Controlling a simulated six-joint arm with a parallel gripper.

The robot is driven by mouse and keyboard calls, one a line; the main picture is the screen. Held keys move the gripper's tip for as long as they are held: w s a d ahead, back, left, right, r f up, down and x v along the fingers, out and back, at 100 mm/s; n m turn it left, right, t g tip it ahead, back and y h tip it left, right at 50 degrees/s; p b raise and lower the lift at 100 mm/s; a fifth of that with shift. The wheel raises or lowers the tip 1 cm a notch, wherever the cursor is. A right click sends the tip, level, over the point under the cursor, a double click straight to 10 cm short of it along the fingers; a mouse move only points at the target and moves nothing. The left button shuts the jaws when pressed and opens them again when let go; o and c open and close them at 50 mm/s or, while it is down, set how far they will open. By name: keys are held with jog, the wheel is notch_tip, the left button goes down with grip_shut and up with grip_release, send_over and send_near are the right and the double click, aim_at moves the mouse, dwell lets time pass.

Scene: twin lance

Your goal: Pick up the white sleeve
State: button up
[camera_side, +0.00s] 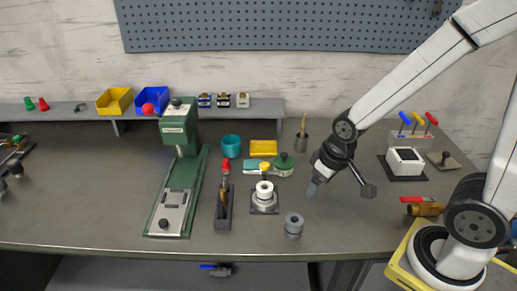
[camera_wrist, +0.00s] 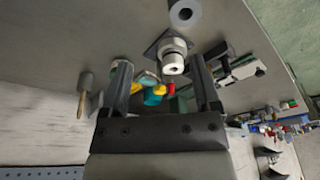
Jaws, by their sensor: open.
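The white sleeve (camera_side: 264,188) is a short white ring-shaped cylinder standing upright on a small dark square base (camera_side: 265,208) near the middle of the bench. In the wrist view the white sleeve (camera_wrist: 173,60) shows with its dark hole, between and beyond the fingers. My gripper (camera_side: 314,187) is above the bench, to the right of the sleeve and apart from it. In the wrist view my gripper (camera_wrist: 160,64) has its two dark fingers spread, with nothing held between them.
A grey hollow cylinder (camera_side: 293,226) stands just in front of the sleeve. A dark narrow tray with tools (camera_side: 223,210) and a green press (camera_side: 180,175) are to the left. Bench at far right front holds a red-handled valve (camera_side: 423,206).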

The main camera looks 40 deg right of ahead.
aim_at(272, 193)
jog(key=shift+o, duration=0.7)
jog(key=w+f+m+y, duration=0.1)
jog(key=f+m+y, duration=0.1)
jog(key=m, duration=0.4)
jog(key=w+a+f+m+y, duration=0.1)
jog(key=w+f+m+y, duration=0.1)
jog(key=m, duration=0.4)
jog(key=w+a+f+m+y, duration=0.1)
jog(key=f+m+y, duration=0.2)
jog(key=m+y, duration=0.3)
jog(key=shift+w+a+f+m, duration=0.1)
jog(key=shift+w+f+m, duration=0.05)
jog(key=shift+f+m, duration=0.25)
jog(key=w+d+m+t, duration=0.1)
jog(key=w+m+t, duration=0.1)
jog(key=w+d+f+m+t, duration=0.1)
jog(key=d+m+t, duration=0.1)
jog(key=m, duration=0.1)
jog(key=w+d+f+m+t, duration=0.1)
jog(key=w+d+m+t, duration=0.1)
jog(key=shift+w+m, duration=0.3)
jog(key=shift+w, duration=0.05)
jog(key=shift+w+d+f+m+t, duration=0.2)
jog(key=shift+w+d+m+t, duration=0.1)
jog(key=shift+d+t, duration=0.15)
jog(key=shift+x, duration=1.35)
